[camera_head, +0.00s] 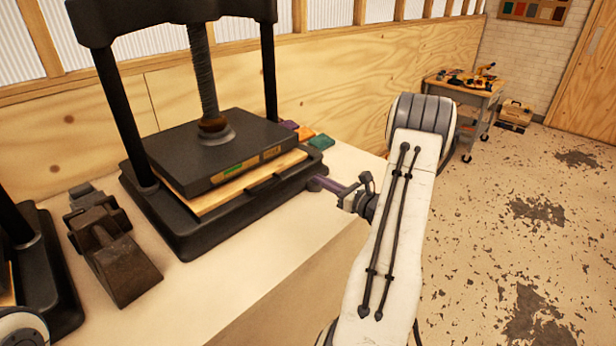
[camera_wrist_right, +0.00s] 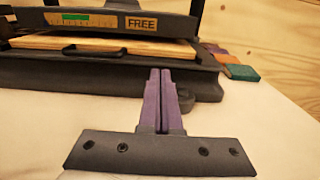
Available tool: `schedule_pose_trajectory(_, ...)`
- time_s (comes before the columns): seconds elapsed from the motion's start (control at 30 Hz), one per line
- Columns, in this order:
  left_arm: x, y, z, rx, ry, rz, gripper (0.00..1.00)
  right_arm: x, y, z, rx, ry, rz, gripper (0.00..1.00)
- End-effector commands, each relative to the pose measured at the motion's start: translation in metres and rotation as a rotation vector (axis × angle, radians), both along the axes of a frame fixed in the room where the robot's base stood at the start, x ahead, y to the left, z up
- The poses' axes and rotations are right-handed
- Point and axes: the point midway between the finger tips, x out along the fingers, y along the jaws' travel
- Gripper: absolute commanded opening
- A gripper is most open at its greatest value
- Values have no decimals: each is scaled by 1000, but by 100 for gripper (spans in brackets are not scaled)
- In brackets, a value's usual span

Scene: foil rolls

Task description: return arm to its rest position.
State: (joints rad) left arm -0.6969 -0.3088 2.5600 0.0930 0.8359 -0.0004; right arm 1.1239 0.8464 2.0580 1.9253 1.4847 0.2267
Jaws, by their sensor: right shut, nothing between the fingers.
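My right arm (camera_head: 392,225) reaches over the bench from the lower right in the head view. My right gripper (camera_head: 322,184) is near the right end of the black press (camera_head: 185,235). In the right wrist view the purple fingers of the right gripper (camera_wrist_right: 160,75) are shut together and empty, pointing at the press's front edge. I cannot tell whether the tips touch the press. A label reading FREE (camera_wrist_right: 141,23) shows on the press plate. A rounded piece at the lower left edge of the head view may be part of my left arm; my left gripper is not in view.
A second black press (camera_head: 45,270) and a dark metal block (camera_head: 122,268) stand at the left. Small coloured blocks (camera_head: 320,142) lie behind the press's right end. The bench top (camera_head: 225,300) in front is clear. A tool cart (camera_head: 462,97) stands farther back.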

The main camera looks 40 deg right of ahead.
Motion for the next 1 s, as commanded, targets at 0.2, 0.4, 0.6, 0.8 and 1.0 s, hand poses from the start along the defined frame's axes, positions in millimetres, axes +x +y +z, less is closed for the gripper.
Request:
schedule_pose_trajectory(0.2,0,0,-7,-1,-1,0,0,-35,-3,-1,-1,1,-1,0)
schedule_pose_trajectory(0.4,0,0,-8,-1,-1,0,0,-45,-2,0,-1,0,2,0)
schedule_pose_trajectory(0.6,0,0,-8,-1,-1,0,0,-45,-2,1,-1,1,4,0)
schedule_pose_trajectory(0.8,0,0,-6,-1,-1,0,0,-20,49,12,-54,32,168,0)
schedule_pose_trajectory(1.0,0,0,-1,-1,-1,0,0,4,192,30,-235,106,622,0)
